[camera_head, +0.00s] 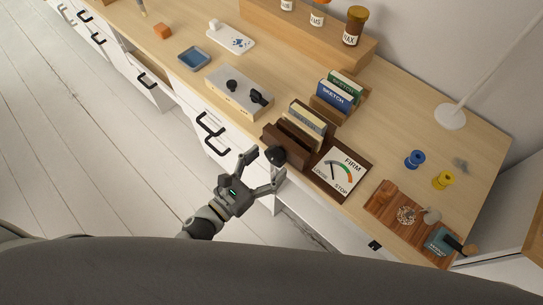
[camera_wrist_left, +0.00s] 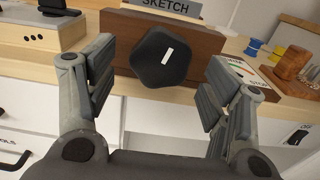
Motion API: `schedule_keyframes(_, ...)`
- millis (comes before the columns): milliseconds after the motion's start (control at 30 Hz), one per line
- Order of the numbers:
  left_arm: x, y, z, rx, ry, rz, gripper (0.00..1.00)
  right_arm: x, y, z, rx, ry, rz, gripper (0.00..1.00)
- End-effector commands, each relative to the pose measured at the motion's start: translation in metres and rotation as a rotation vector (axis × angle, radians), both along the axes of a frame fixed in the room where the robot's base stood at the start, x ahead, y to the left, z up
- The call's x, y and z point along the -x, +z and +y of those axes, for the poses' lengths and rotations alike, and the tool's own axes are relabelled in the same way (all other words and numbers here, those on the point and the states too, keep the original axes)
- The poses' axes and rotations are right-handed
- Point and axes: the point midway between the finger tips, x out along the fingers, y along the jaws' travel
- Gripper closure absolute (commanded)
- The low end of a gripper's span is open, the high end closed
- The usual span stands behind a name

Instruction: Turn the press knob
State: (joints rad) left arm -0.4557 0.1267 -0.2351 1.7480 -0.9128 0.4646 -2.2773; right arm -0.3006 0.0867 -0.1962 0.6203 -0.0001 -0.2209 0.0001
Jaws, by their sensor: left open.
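The press knob (camera_wrist_left: 161,57) is a dark, lobed knob with a white mark, on the front of a brown wooden book press (camera_wrist_left: 118,30). In the head view the knob (camera_head: 275,155) sits at the press's front side, near the desk edge. A dial card (camera_head: 341,171) marked LOOSE, FIRM and STOP stands to its right; its needle points up and left of the middle. My left gripper (camera_head: 262,172) is open, with its fingers on either side of the knob and apart from it in the wrist view (camera_wrist_left: 157,95). My right gripper does not show.
A grey box with black knobs (camera_head: 239,92) lies left of the press. Books (camera_head: 337,94) stand behind it. A wooden board (camera_head: 405,215) and blue and yellow spools (camera_head: 415,159) are to the right. White drawers with black handles are below the desk edge.

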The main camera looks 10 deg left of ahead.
Motion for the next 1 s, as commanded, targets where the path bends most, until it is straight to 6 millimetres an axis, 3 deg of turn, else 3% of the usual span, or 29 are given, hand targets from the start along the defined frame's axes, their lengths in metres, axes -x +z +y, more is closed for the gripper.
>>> schedule_keyframes(200,-0.016,0.0,-0.012,0.002,0.0,0.001,0.26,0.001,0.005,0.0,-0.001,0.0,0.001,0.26)
schedule_keyframes(500,-0.018,-0.001,-0.013,0.001,0.0,0.002,0.26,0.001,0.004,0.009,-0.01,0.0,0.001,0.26)
schedule_keyframes(867,-0.017,-0.001,-0.013,0.002,0.0,0.001,0.71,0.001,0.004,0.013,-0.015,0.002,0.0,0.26)
schedule_keyframes(1000,-0.017,-0.001,-0.013,0.006,0.0,0.004,0.71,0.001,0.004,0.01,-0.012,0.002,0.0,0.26)
